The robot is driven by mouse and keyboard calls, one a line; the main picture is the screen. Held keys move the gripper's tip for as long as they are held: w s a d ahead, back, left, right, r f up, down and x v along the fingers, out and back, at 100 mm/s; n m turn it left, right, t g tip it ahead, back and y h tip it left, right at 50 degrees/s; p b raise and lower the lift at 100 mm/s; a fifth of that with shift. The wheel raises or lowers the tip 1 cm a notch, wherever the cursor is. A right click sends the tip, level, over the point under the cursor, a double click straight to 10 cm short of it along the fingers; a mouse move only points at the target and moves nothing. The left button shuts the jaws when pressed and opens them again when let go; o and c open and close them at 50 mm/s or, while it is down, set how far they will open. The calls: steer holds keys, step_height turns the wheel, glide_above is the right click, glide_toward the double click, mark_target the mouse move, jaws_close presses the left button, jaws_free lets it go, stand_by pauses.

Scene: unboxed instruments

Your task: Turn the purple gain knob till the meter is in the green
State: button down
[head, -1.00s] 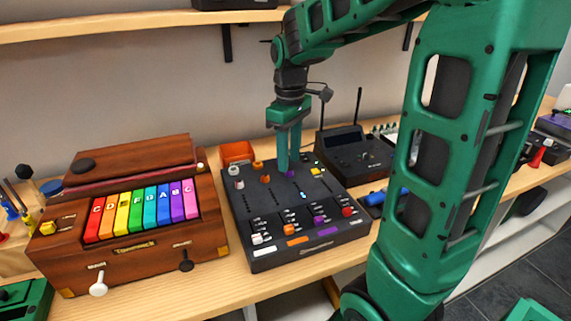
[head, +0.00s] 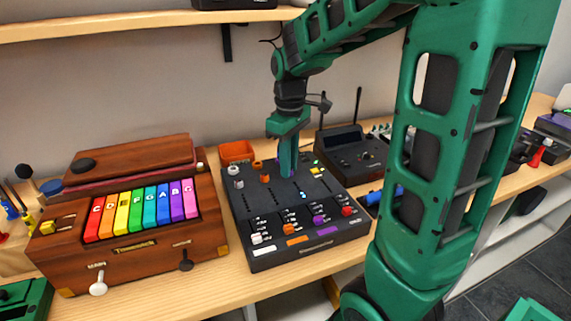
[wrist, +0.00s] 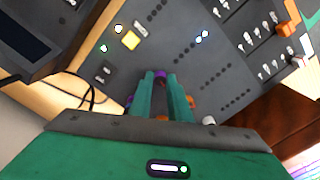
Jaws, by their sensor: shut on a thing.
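The purple gain knob (wrist: 160,74) sits on the dark mixer panel (head: 265,215). In the wrist view it shows between the tips of my gripper (wrist: 162,82). In the head view my gripper (head: 287,169) points down at the back part of the mixer and mostly hides the knob. My gripper is shut on the purple knob. Rows of small meter dots run along the panel; a few lit bluish-white dots (wrist: 201,38) show in the wrist view and small in the head view (head: 303,194). I cannot tell which meter zone they mark.
An orange knob (head: 265,178) and a grey knob (head: 233,170) stand left of my gripper. Coloured faders line the mixer's front. A wooden keyboard box (head: 130,245) is at left, a black device with antennas (head: 350,150) behind right. An orange bin (head: 237,152) stands behind.

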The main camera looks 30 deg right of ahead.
steer(key=shift+m, duration=0.3)
steer(key=m, duration=0.3)
steer(key=shift+m, duration=0.4)
steer(key=m, duration=0.4)
steer(key=shift+m, duration=0.3)
steer(key=c, duration=1.7)
jaws_free()
steer(key=shift+o, duration=0.2)
steer(key=shift+r, duration=0.1)
